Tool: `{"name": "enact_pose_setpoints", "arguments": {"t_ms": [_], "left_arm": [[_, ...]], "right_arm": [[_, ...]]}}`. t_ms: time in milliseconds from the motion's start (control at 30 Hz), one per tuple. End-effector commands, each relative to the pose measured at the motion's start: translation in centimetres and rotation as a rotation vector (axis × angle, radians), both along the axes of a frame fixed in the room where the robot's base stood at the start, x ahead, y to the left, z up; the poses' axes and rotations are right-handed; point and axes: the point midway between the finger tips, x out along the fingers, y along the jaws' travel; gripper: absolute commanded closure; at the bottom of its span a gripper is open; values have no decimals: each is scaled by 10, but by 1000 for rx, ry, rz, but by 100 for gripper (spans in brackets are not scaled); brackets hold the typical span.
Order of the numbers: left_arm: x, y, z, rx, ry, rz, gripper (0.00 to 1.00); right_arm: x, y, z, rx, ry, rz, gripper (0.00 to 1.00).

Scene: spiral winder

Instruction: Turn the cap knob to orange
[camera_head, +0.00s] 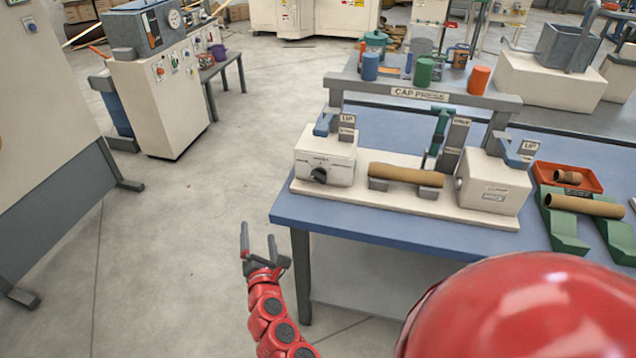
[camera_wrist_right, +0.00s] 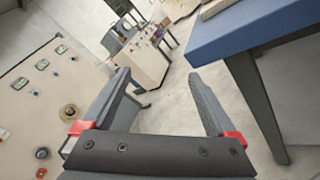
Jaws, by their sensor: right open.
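The cap press has a white left-hand box with a black knob (camera_head: 319,175) on its front face. Small markings sit above the knob, too small to read, so I cannot tell its setting. A brown tube (camera_head: 406,173) lies on the press's grey supports.
The blue table (camera_head: 285,213) has its edge and leg just right of my right gripper. An orange cap (camera_head: 478,80), a green one and a blue one stand behind the CAP PRESS sign (camera_head: 419,94). Green supports (camera_head: 561,225) hold another tube at right.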

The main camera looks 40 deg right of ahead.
Motion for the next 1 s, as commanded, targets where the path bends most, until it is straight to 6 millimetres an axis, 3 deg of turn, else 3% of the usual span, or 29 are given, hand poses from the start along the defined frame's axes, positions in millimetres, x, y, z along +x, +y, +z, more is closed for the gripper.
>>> {"name": "enact_pose_setpoints", "arguments": {"t_ms": [100,200,400,567,1000], "left_arm": [[0,0,-4,0,0,0,50],[0,0,-5,0,0,0,50],[0,0,-5,0,0,0,50],[0,0,-2,0,0,0,50],[0,0,4,0,0,0,50]], "right_arm": [[-22,-45,23,-147,51,-225,7],[-42,-71,36,-213,93,-366,7],[-56,-93,46,-252,126,-471,7],[-41,-113,46,-249,127,-474,7],[27,-191,46,-249,125,-471,7]]}}
